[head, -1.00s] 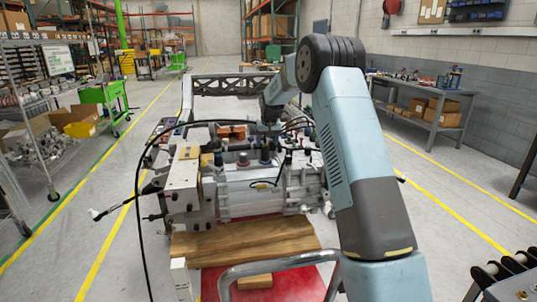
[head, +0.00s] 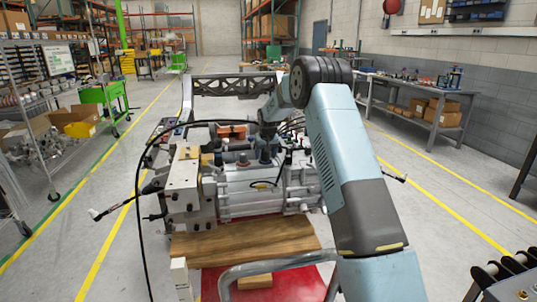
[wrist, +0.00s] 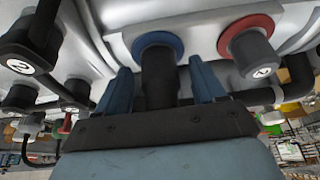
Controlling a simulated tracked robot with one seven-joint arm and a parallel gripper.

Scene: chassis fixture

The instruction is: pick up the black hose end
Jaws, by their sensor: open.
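In the wrist view a black hose end (wrist: 158,78) points up into a blue ring (wrist: 158,44) on the pale metal housing. My gripper (wrist: 161,76) is open, with one blue finger on each side of the black hose end. Small gaps seem to show between fingers and hose; I cannot tell whether either touches. The hose end's lower part is hidden behind the gripper's dark body. In the head view my gripper is low over the machine (head: 255,188), and the hose end cannot be made out clearly there.
A grey plug in a red ring (wrist: 250,48) sits close right of the fingers. Black connectors, one marked 2 (wrist: 22,66), crowd the left. A black cable (head: 141,215) loops down the machine's left side. Wooden boards (head: 240,242) lie in front.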

